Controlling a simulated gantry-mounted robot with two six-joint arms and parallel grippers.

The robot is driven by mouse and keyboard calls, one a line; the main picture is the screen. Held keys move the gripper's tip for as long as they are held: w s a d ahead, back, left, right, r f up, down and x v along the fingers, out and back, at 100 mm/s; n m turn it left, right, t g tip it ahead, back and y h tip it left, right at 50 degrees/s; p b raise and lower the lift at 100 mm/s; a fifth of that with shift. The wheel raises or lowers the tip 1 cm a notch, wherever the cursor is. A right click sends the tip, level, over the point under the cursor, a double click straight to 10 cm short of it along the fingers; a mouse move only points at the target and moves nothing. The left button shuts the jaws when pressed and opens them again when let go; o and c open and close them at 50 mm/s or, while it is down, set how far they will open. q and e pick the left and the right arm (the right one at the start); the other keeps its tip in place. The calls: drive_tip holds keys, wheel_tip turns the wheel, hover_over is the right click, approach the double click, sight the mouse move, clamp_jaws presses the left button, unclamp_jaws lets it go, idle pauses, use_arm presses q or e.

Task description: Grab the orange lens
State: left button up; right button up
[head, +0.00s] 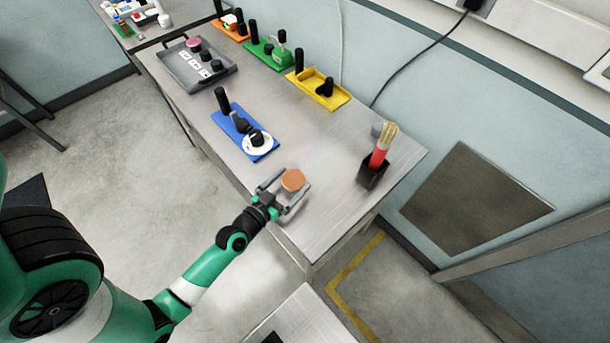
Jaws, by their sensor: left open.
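The orange lens (292,180) is a small round disc on the grey metal table, near its front edge. My left gripper (287,188) reaches in from the lower left. Its two fingers are spread open, one on each side of the lens. I cannot tell whether either finger touches it. My right gripper does not show.
A blue tray (233,123) with black posts and a white disc lies left of the lens. A black holder (372,173) with a red-handled brush stands to the right. Yellow (338,100), green (263,58) and orange (219,28) trays line the back. A grey tray (170,62) is at the far left.

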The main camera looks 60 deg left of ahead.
sight(290, 183)
use_arm(q)
drive_tip(key=shift+w+a, duration=0.15)
drive_tip(key=shift+w, duration=0.1)
drive_tip(key=shift+s+f, duration=0.1)
drive_tip(key=shift+s, duration=0.2)
drive_tip(key=shift+c, duration=0.4)
drive_tip(key=c, duration=1)
drive_tip(key=shift+r+p, duration=0.55)
wheel_tip(290, 183, up, 3)
drive_tip(key=shift+f+p, duration=0.15)
drive_tip(key=shift+p, duration=1.05)
drive_tip(key=d+r+p, duration=0.9)
drive_tip(key=d+p, duration=0.5)
drive_tip(key=p, duration=0.5)
